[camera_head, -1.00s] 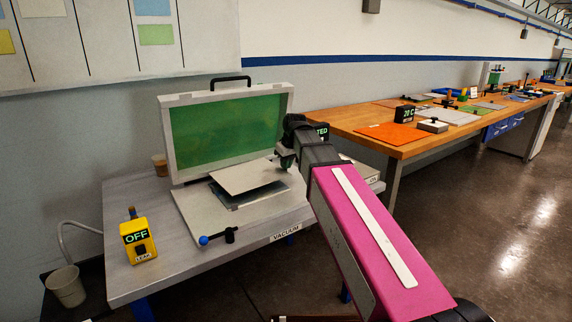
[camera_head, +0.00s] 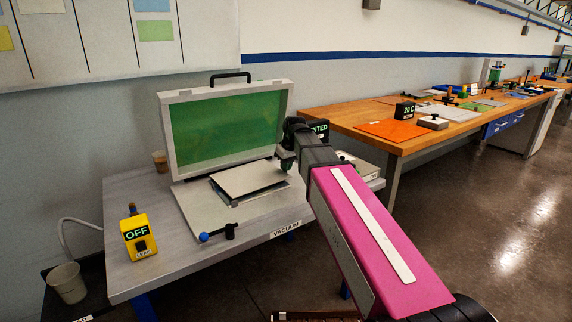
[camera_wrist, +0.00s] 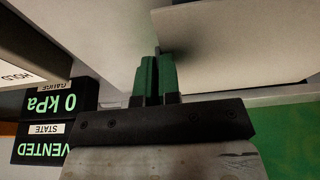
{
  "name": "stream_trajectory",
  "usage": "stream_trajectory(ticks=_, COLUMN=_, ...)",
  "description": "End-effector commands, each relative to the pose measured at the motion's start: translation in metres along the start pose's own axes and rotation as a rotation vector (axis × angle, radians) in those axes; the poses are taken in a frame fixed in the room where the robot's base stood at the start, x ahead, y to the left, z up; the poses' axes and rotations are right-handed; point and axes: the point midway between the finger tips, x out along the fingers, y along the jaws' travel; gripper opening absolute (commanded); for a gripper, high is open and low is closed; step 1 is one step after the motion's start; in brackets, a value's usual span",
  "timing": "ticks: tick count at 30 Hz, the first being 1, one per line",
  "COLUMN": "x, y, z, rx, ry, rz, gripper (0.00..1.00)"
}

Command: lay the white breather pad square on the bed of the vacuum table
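The white breather pad (camera_head: 250,178) is a pale flat sheet over the bed of the vacuum table (camera_head: 192,207). A dark gap shows beneath its front and right edges, so it looks a little above the bed. My gripper (camera_head: 286,163) is at the pad's back right corner. In the wrist view its green fingers (camera_wrist: 155,75) are close together with a narrow gap, and the pad (camera_wrist: 235,45) spreads out to their right. The fingers look shut on the pad's edge; the exact contact is hidden.
The lid (camera_head: 222,135), green inside, stands open behind the bed. A blue-knobbed lever (camera_head: 218,234) is at the front. A yellow leak box (camera_head: 138,238) reading OFF stands left. The gauge (camera_wrist: 55,98) reads 0 kPa and the state display (camera_wrist: 40,150) VENTED.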

Motion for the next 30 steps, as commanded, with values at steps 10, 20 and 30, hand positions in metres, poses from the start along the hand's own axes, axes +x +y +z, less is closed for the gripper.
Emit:
stream_trajectory(ticks=10, x=0.010, y=0.000, z=0.003, rx=0.000, ry=0.000, rz=0.000, gripper=0.00)
stream_trajectory(ticks=20, x=0.019, y=0.000, z=0.006, rx=0.000, ry=0.000, rz=0.000, gripper=0.00)
stream_trajectory(ticks=30, x=0.020, y=0.000, z=0.006, rx=0.000, ry=0.000, rz=0.000, gripper=0.00)
